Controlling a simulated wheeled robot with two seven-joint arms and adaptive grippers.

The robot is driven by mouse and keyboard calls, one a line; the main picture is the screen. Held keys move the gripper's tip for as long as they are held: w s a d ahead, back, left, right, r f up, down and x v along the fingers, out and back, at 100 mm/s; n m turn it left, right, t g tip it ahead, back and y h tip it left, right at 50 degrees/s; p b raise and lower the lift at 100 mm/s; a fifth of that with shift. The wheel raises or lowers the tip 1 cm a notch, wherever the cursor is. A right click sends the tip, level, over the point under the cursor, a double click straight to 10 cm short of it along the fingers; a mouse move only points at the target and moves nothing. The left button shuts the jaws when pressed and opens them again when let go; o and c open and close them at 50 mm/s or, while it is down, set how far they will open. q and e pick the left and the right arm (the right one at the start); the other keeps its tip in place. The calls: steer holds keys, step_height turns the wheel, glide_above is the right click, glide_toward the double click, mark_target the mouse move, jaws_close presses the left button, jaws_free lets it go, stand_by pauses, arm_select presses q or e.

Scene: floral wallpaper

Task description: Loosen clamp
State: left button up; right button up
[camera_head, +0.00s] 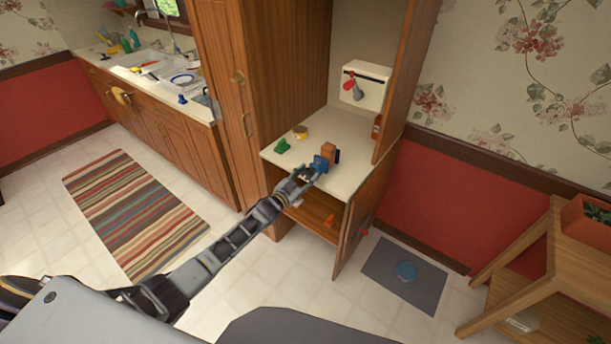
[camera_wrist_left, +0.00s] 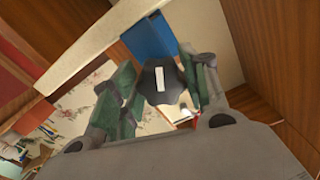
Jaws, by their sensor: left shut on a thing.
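The blue clamp (camera_head: 319,164) stands on the pale shelf of the open wooden cabinet (camera_head: 285,157), against an orange-brown block (camera_head: 329,152). My left gripper (camera_head: 303,174) reaches in from the front left and is at the clamp's near side. In the left wrist view, a black knob with a white mark (camera_wrist_left: 162,84) sits between the green-padded fingers of my left gripper (camera_wrist_left: 161,90), which is shut on it. A blue part of the clamp (camera_wrist_left: 150,38) shows just beyond the knob. The gripper partly hides the knob in the head view. My right gripper is not in view.
A green object (camera_head: 282,146) and a yellow tin (camera_head: 300,132) stand on the shelf left of the clamp. A white wall box (camera_head: 369,82) is behind. The cabinet's open doors (camera_head: 399,85) bound the right side. A lower compartment (camera_head: 317,208) is below.

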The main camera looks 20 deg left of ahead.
arm_select(q)
steer(key=shift+f+n, duration=0.1)
steer(key=shift+n, duration=0.5)
steer(key=o, duration=1)
steer(key=v, duration=1.2)
stand_by(0.4)
